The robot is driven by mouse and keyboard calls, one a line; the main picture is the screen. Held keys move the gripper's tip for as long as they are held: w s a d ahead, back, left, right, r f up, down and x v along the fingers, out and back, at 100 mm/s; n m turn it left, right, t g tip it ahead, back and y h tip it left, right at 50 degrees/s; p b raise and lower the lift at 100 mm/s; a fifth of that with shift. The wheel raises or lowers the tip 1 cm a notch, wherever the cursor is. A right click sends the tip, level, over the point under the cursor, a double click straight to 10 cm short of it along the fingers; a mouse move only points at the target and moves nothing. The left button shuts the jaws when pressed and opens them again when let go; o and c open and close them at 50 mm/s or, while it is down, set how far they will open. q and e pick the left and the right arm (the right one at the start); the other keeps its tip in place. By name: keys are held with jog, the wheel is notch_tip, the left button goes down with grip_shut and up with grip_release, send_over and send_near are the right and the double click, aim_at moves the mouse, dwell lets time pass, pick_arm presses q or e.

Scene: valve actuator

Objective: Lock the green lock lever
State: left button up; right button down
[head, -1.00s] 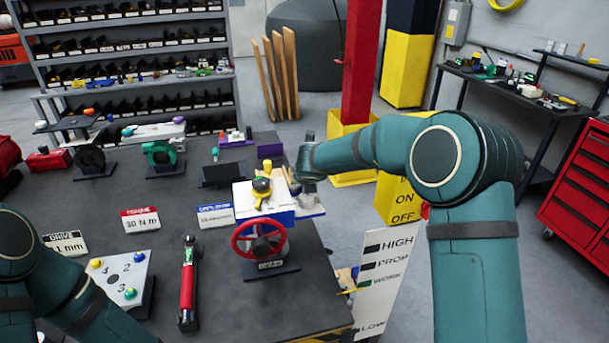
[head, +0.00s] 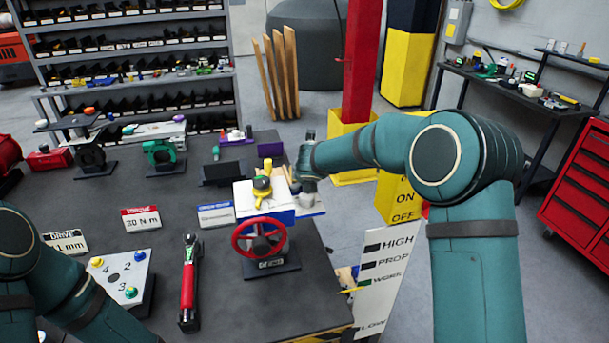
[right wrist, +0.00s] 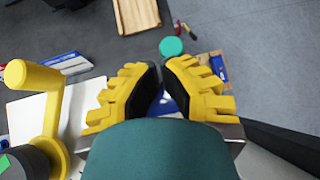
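The valve actuator (head: 262,240) stands at the table's right edge, with a red handwheel and a white-and-blue body. A yellow lever (head: 263,196) with an upright knob is on its top; it also shows large at the left of the right wrist view (right wrist: 47,100). A small green patch (right wrist: 4,162) shows on the lever's dark hub. I cannot clearly identify a green lock lever. My right gripper (right wrist: 160,66) is right of the yellow lever and apart from it. Its fingertips are close together, with no held object visible. My left gripper is outside the views.
A numbered panel (head: 122,272), a red-handled tool (head: 190,283) and label stands lie on the table. A green valve (head: 163,152) is at the back. A HIGH-to-LOW sign (head: 385,275) and a red post (head: 361,60) stand right of the table.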

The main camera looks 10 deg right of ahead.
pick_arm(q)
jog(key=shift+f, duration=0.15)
pick_arm(e)
jog(key=shift+s, duration=0.1)
dwell(0.4)
jog(key=shift+s+a+b, duration=0.45)
jog(key=shift+s+b, duration=0.05)
jog(key=shift+b, duration=0.05)
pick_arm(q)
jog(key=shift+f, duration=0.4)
pick_arm(e)
jog(key=shift+r, duration=0.1)
